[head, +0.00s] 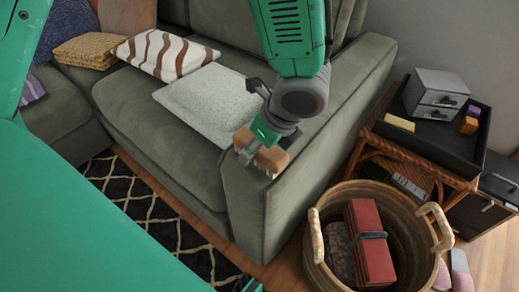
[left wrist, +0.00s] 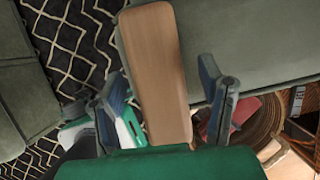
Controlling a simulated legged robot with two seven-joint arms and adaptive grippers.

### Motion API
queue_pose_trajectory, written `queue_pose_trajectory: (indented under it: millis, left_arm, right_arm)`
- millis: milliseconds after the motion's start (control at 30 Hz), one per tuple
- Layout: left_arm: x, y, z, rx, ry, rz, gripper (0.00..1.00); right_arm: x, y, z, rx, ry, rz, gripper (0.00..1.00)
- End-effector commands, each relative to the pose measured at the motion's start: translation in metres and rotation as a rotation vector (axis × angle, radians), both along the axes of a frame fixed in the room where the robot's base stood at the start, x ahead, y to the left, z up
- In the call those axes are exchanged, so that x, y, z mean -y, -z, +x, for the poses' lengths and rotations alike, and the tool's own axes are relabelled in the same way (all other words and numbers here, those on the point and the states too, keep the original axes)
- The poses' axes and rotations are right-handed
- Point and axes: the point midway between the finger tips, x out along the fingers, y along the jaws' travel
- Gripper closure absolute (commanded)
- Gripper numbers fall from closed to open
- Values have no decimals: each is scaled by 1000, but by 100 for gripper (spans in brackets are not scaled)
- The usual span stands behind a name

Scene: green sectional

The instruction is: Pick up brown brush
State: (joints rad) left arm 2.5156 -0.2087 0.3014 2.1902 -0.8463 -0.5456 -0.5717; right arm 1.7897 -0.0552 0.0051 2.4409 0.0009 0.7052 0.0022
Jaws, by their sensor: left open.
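The brown brush (head: 270,158) has a flat wooden back and pale bristles beneath. It is at the front end of the green sofa's armrest in the head view, partly covered by my left gripper (head: 258,142). In the left wrist view the brush (left wrist: 155,70) shows its long wooden back, running between the two spread fingers of my left gripper (left wrist: 168,92). The fingers are open, with gaps on both sides of the brush. The brush's near end comes close to the palm.
The green sofa (head: 150,115) holds a pale cushion (head: 212,100) and a striped pillow (head: 165,53). A wicker basket (head: 315,235) with a red box (head: 368,243) stands right of the armrest. Behind it is a side table with a black tray (head: 440,145). A patterned rug (head: 150,210) lies in front.

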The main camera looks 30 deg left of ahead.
Motion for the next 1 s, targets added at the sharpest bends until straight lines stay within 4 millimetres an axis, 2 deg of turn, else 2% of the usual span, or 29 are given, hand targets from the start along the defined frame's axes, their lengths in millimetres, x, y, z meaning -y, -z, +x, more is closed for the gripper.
queue_pose_trajectory:
  millis: [467, 500, 567, 633, 667, 733, 767, 1000]
  left_arm:
    - [-3, 5, 0, 0, -1, -4, 37]
    - [-2, 4, 0, 0, -1, -4, 44]
    - [-1, 4, 0, 0, -1, -3, 65]
    - [-1, 4, 0, 0, -1, -2, 90]
    - [-1, 4, 0, 0, -1, -2, 93]
    - [-1, 4, 0, 0, -1, -1, 93]
    - [-1, 4, 0, 0, -1, -1, 98]
    - [-1, 2, 0, 1, -1, -3, 98]
  right_arm:
    - [0, -2, 0, 0, 1, 0, 64]
    - [0, -2, 0, 0, 1, 0, 64]
    - [0, -2, 0, 0, 0, 0, 64]
    - [0, -2, 0, 0, 0, 0, 64]
    - [0, -2, 0, 0, 1, 0, 64]
    - [0, -2, 0, 0, 1, 0, 64]
    - [0, -2, 0, 0, 1, 0, 64]
    - [0, 0, 0, -1, 1, 0, 64]
